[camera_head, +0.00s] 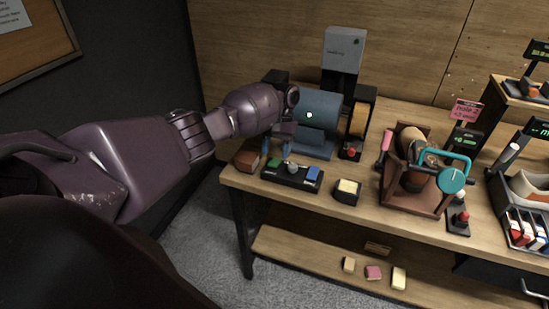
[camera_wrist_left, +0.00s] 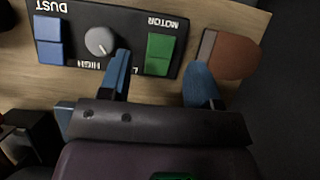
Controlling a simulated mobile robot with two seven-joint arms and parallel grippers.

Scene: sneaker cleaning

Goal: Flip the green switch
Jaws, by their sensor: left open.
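The green switch (camera_wrist_left: 158,54) sits on a black control box (camera_wrist_left: 85,68) beside the word MOTOR in the left wrist view. It also shows in the head view (camera_head: 274,162). A grey knob (camera_wrist_left: 100,41) and a blue switch (camera_wrist_left: 48,42) labelled DUST are on the same box. My left gripper (camera_head: 279,148) is open, with blue fingers apart and nothing between them, at the box. In the left wrist view the fingers lie on either side of the green switch in the picture; whether they touch the box is unclear. My right gripper is not in view.
A brown block (camera_head: 247,160) lies left of the box at the table edge. A blue grinder machine (camera_head: 318,109) stands behind. A small pale-topped block (camera_head: 347,189) lies right of the box, then a brown stand (camera_head: 408,196) with a shoe.

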